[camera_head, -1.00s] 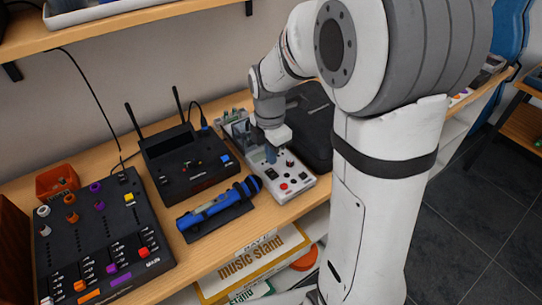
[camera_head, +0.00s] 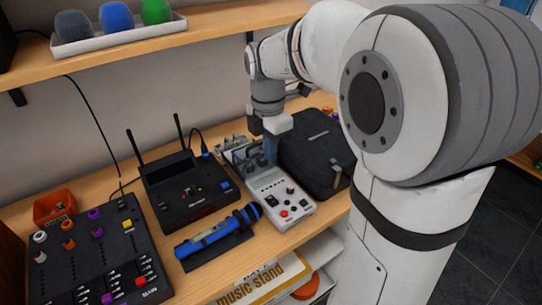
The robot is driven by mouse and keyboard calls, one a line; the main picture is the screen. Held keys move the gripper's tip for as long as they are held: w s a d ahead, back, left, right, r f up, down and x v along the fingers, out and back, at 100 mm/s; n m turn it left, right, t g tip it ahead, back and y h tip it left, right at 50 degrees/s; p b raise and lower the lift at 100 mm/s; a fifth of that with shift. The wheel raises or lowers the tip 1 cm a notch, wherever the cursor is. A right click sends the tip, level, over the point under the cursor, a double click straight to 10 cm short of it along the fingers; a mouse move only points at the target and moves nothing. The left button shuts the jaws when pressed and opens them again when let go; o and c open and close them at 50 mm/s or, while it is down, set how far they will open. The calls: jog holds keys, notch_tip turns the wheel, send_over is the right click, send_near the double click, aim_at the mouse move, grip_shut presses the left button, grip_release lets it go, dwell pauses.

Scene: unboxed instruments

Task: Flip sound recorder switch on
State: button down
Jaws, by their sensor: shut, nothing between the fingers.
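The sound recorder (camera_head: 275,199) looks to be the light grey device lying on the wooden shelf, with a screen, a red button, black controls and a clear upper part. Its switch is too small to make out for certain. My gripper (camera_head: 271,152) points down over the far, upper part of the recorder, above its screen. The fingers look shut and empty. I cannot tell whether the fingertips touch the recorder.
A black case (camera_head: 318,150) lies right of the recorder. A blue microphone (camera_head: 215,232) lies left of it, with a black receiver with antennas (camera_head: 187,190) behind. A black mixer (camera_head: 92,262) and an orange box (camera_head: 55,207) are further left. An upper shelf (camera_head: 205,29) holds a foam-cover tray (camera_head: 116,34).

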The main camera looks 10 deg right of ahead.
aim_at(274, 202)
jog(key=shift+g, duration=0.4)
jog(key=f, duration=0.4)
jog(key=s+f+p, duration=0.1)
jog(key=f, duration=0.4)
jog(key=f+p, duration=0.1)
jog(key=f, duration=0.3)
jog(key=shift+s+d+f, duration=0.25)
jog(key=shift+s+f, duration=0.05)
jog(key=shift+f, duration=0.05)
